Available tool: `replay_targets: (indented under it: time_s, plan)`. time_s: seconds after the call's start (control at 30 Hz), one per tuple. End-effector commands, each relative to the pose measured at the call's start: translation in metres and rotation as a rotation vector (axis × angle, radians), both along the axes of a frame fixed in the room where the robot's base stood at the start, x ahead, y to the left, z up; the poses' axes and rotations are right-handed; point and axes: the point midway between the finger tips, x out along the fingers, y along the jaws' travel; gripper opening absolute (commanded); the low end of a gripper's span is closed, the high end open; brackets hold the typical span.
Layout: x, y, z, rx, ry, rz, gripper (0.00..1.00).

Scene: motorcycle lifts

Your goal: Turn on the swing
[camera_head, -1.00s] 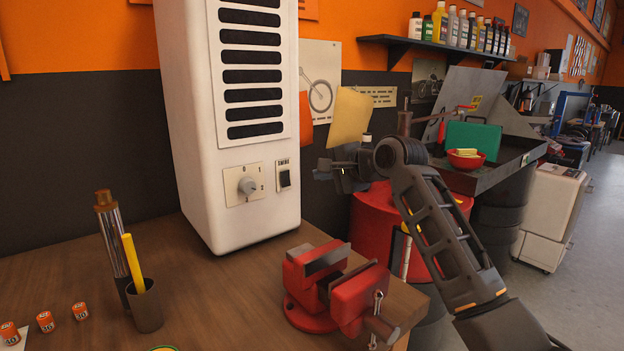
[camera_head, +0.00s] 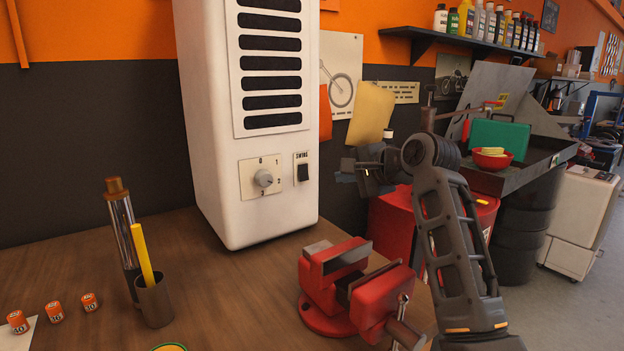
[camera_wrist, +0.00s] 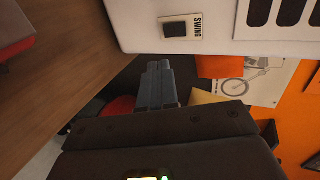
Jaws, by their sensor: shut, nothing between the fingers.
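The white tower unit (camera_head: 208,120) stands on the wooden workbench. Its black swing switch (camera_head: 303,172), under the label SWING, is on the lower front panel, right of a round knob (camera_head: 264,178). In the wrist view the switch (camera_wrist: 175,29) sits at the upper middle, above my gripper's fingers. My gripper (camera_head: 343,171) is right of the unit, apart from the switch, pointing left toward it. In the wrist view its fingers (camera_wrist: 158,66) are together and empty. Whether the switch is pressed on one side is too small to tell.
A red vise (camera_head: 345,285) is on the bench below my gripper. A cup with a yellow pencil (camera_head: 154,302) and small orange cans (camera_head: 54,311) are at the left. A red drum (camera_head: 395,225) stands behind my arm.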

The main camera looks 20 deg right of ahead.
Motion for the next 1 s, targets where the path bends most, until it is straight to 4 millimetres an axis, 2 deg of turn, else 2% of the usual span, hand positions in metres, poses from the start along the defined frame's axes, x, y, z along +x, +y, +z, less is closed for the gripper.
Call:
replay_targets:
  time_s: [0.17,0.63,0.7,1.0]
  plan:
    - [0.018,0.006,-0.008,0.0,0.004,0.002,0.0]
    - [0.086,0.029,-0.039,-0.001,0.003,0.002,0.0]
    - [0.095,0.032,-0.038,0.0,0.001,0.002,0.0]
    - [0.119,0.039,-0.043,0.0,0.001,0.001,0.0]
